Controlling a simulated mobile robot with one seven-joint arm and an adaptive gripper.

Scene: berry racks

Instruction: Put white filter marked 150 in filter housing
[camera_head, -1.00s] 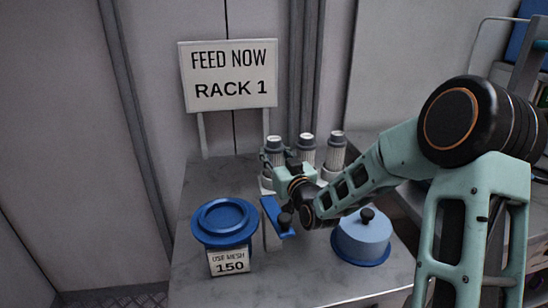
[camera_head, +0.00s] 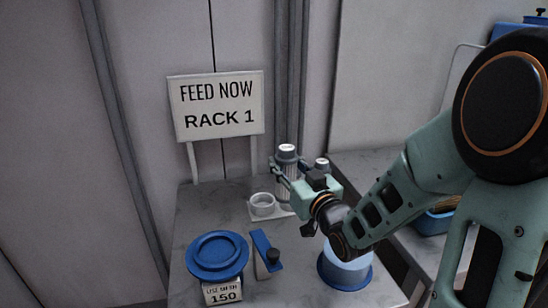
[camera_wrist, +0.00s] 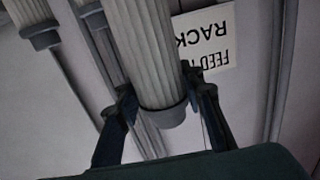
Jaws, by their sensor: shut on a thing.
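My gripper (camera_head: 283,182) is shut on a white ridged filter (camera_head: 284,180) with a grey cap, held upright above the back of the table. The wrist view shows the same filter (camera_wrist: 150,50) between my two fingers (camera_wrist: 163,118), its grey end (camera_wrist: 163,115) near the fingertips. No number on it is readable. A blue round housing (camera_head: 217,257) stands at the table's front left, with a label (camera_head: 223,292) reading 150 before it. Its inside is not clearly visible. An empty white ring holder (camera_head: 262,208) is left of my gripper. Another filter (camera_head: 321,164) shows partly behind my gripper.
A light-blue domed cover (camera_head: 345,271) sits at the front right, partly hidden by my arm. A blue lever on a pale stand (camera_head: 266,253) is between it and the housing. A sign (camera_head: 218,105) reading "FEED NOW RACK 1" stands behind. Other filters (camera_wrist: 105,35) show upper left in the wrist view.

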